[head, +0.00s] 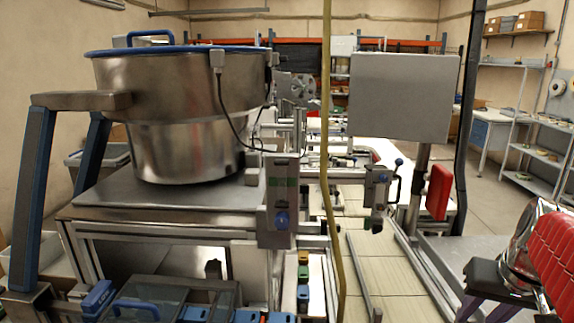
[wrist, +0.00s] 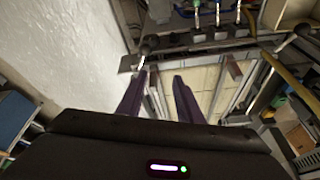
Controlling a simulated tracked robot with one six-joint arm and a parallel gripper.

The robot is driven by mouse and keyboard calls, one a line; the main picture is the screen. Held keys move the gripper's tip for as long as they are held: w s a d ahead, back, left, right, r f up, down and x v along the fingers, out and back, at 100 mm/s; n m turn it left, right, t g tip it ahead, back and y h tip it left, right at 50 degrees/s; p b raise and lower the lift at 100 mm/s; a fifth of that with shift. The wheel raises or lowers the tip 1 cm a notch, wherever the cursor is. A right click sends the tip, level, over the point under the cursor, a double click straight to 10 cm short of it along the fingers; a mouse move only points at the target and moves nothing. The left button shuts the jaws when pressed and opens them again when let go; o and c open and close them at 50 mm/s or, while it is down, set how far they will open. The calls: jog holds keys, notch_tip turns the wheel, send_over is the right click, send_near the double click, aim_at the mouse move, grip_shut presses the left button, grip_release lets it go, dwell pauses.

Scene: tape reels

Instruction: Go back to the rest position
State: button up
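My gripper (wrist: 159,76) shows in the wrist view as a dark body with two purple fingers. The fingers are apart, with nothing held between them; only floor and metal parts show beyond. In the head view my gripper (head: 480,308) is at the lower right, its purple fingers pointing down and partly cut off by the frame's bottom edge. No tape reel can be made out in the gripper.
A large steel bowl (head: 185,110) on a metal bench stands at the left. A grey panel (head: 403,97) on a post and a red box (head: 439,192) stand right of centre. Shelves (head: 540,150) line the right wall. Tiled floor (head: 385,262) shows between.

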jog(key=s+a+f+n+t, duration=0.1)
jog(key=s+a+n, duration=0.1)
jog(key=a, duration=0.9)
jog(key=s+a+f+n+y, duration=0.1)
jog(key=s+a+f+n, duration=0.1)
jog(key=a, duration=1)
jog(key=shift+s+a+n+t, duration=0.3)
jog(key=shift+s+n+t, duration=0.15)
jog(key=shift+s, duration=0.35)
